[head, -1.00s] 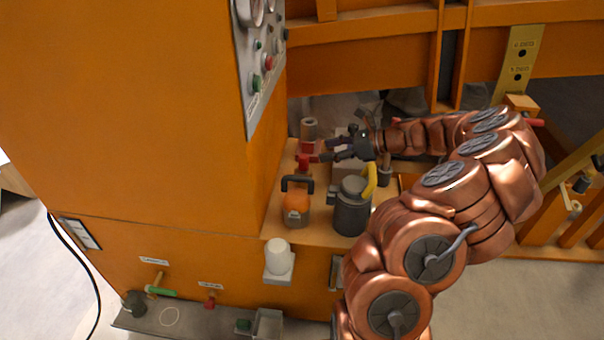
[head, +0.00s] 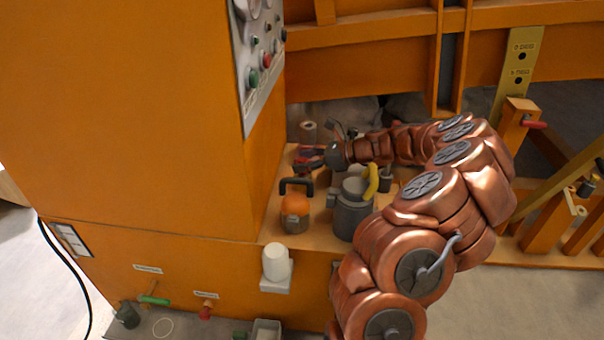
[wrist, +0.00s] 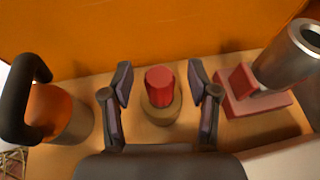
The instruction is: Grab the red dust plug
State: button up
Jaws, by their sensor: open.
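The red dust plug (wrist: 160,79) is a short red cylinder standing upright on a round tan base (wrist: 161,108), in the middle of the wrist view. My gripper (wrist: 160,76) is open, with one finger on each side of the plug and a visible gap at both sides. The fingers look apart from the plug; their height relative to it is hard to judge. In the head view my gripper (head: 309,164) reaches over the wooden shelf (head: 325,225), and I cannot make out the plug there clearly.
An orange pot with a black handle (wrist: 62,115) stands left of my gripper. A red block (wrist: 245,95) with a metal cylinder (wrist: 288,58) is at the right. An orange wall (wrist: 150,30) rises behind. A grey can (head: 350,215) stands at the shelf's front.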

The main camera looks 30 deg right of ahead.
jog(key=shift+w+a+f, duration=0.1)
jog(key=shift+w+a, duration=0.05)
jog(key=shift+w, duration=0.05)
jog(key=c, duration=1.1)
jog(key=shift+o, duration=0.2)
